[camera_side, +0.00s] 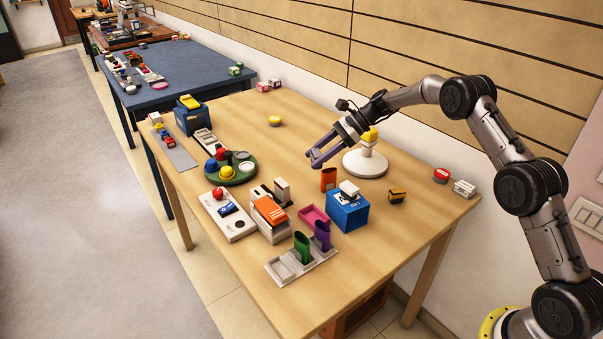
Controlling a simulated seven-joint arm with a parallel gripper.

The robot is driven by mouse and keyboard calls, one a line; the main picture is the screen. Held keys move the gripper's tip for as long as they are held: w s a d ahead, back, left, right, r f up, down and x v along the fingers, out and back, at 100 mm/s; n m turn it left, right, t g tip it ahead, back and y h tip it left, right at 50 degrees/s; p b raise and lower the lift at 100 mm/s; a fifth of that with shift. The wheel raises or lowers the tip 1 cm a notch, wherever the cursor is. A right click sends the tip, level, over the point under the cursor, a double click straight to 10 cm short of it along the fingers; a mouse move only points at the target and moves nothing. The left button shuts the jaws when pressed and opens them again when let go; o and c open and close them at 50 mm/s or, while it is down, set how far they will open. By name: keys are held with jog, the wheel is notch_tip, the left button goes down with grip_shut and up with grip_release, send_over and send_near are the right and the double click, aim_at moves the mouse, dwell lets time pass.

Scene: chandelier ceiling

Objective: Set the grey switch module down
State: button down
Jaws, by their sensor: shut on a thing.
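My gripper (313,158) is above the wooden table, left of the round white stand (365,163) with a yellow top. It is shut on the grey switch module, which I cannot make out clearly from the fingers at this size. The fingers point left and down, and the gap to the tabletop is hard to judge. Below the gripper are an orange-red open holder (328,179) and a blue box (347,211) with a white piece on top.
A green round tray (244,178) with coloured knobs, a white panel (240,228) with a red button, a pink tray (313,217) and a pale rack (286,270) with green and purple cups crowd the left and front. The wooden tabletop (290,110) behind the gripper is mostly bare.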

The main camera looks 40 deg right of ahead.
send_over(301, 182)
jog(key=f, duration=0.6)
jog(key=shift+s+d+f, duration=0.1)
jog(key=shift+s+f, duration=0.1)
jog(key=shift+s, duration=0.05)
jog(key=shift+w+f, duration=0.2)
jog(key=shift+f, duration=1.65)
jog(key=shift+f, duration=0.15)
jog(key=c, duration=0.5)
grip_release()
